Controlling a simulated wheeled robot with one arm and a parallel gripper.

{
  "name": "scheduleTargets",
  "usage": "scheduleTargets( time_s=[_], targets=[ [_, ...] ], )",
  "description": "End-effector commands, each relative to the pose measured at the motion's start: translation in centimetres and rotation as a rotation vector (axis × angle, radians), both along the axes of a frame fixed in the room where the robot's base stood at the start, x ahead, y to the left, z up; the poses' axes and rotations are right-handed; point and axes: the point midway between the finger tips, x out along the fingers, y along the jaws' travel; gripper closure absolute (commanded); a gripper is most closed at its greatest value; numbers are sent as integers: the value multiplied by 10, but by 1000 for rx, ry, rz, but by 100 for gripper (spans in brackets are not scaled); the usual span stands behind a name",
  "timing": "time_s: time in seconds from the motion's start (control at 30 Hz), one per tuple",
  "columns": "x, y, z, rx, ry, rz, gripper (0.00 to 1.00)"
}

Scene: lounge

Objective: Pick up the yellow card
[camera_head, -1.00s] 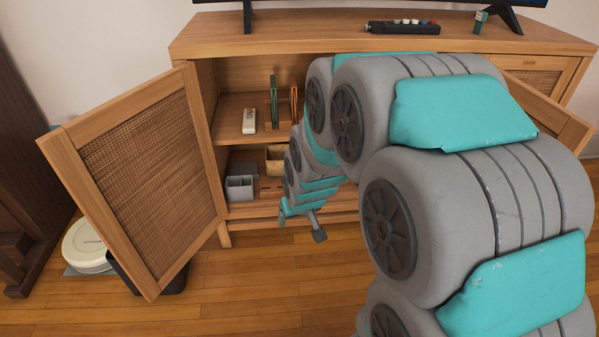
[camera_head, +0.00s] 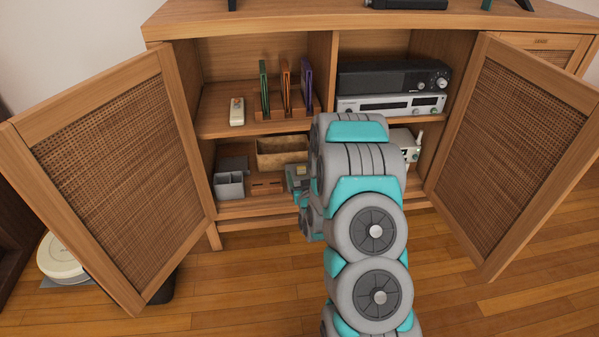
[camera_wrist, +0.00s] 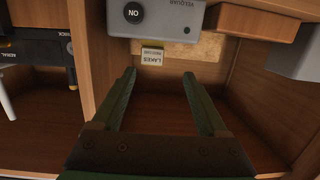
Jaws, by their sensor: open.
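In the wrist view, a small pale card with a yellow edge (camera_wrist: 152,56), marked LAKES, shows against the edge of a grey box (camera_wrist: 155,20) with a round ON knob. Whether it lies on or stands against the box I cannot tell. My gripper (camera_wrist: 160,74) is open and empty, its two dark green fingers spread below the card, which is apart from them and nearer the left finger. In the head view, my arm reaches into the lower shelf of the cabinet (camera_head: 180,30) and hides my fingertips; the card cannot be made out surely there.
Both cabinet doors, the left (camera_head: 120,170) and the right (camera_head: 515,150), stand open. A tan bin (camera_head: 282,152) and a grey organizer (camera_head: 229,186) are on the lower shelf. The divider and black devices (camera_wrist: 35,52) are left in the wrist view. Bare shelf lies between my fingers.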

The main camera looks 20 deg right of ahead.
Motion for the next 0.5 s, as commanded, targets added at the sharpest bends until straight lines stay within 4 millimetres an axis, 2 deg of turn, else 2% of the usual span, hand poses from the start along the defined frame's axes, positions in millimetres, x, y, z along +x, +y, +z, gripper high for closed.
scheduleTargets(
  time_s=[0.03, 0.1, 0.3, 0.5],
  targets=[
    [-3, -5, -9, -5, -31, -11, 24],
    [-5, -11, -13, -13, -73, -24, 24],
    [-9, -18, -15, -28, -143, -43, 24],
    [4, -22, -14, -30, -152, -44, 24]
  ],
)
